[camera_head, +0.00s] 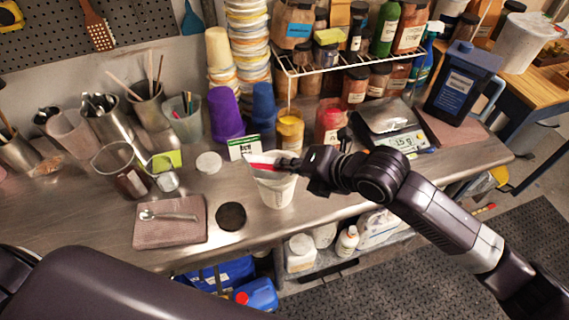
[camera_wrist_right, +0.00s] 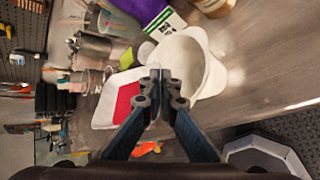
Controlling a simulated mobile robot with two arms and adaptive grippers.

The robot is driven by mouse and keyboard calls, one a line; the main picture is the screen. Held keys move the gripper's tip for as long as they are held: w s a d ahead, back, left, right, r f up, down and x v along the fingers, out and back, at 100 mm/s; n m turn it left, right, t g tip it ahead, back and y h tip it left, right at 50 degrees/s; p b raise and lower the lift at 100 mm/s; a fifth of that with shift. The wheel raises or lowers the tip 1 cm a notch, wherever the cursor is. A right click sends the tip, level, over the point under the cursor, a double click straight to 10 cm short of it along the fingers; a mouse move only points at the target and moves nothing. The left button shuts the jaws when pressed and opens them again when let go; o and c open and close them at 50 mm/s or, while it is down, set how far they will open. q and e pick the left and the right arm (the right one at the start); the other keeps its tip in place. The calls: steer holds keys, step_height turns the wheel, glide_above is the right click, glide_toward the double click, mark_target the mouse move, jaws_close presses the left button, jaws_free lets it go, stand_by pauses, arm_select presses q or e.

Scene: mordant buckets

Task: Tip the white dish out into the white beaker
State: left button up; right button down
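The white dish (camera_head: 259,158) is held over the white beaker (camera_head: 277,193), at its mouth, and looks tilted. Red material shows in the dish, also in the right wrist view (camera_wrist_right: 112,112). My right gripper (camera_head: 291,164) is shut on the dish's edge; the fingertips also show in the right wrist view (camera_wrist_right: 161,82). The beaker stands upright on the steel bench, and its pale inside shows in the right wrist view (camera_wrist_right: 183,62). My left gripper is out of view.
A black disc (camera_head: 231,216) and a brown cloth with a spoon (camera_head: 168,233) lie left of the beaker. A green-and-white label card (camera_head: 244,147) and a yellow-labelled jar (camera_head: 290,130) stand close behind. A scale (camera_head: 393,128) is at the right.

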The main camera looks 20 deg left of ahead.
steer(key=shift+w+m+g+p, duration=0.1)
steer(key=shift+m+g+p, duration=0.35)
steer(key=shift+g, duration=0.15)
stand_by(0.7)
steer(key=shift+w+f+m+g, duration=0.15)
steer(key=shift+m+g, duration=0.1)
steer(key=shift+g, duration=0.15)
stand_by(0.3)
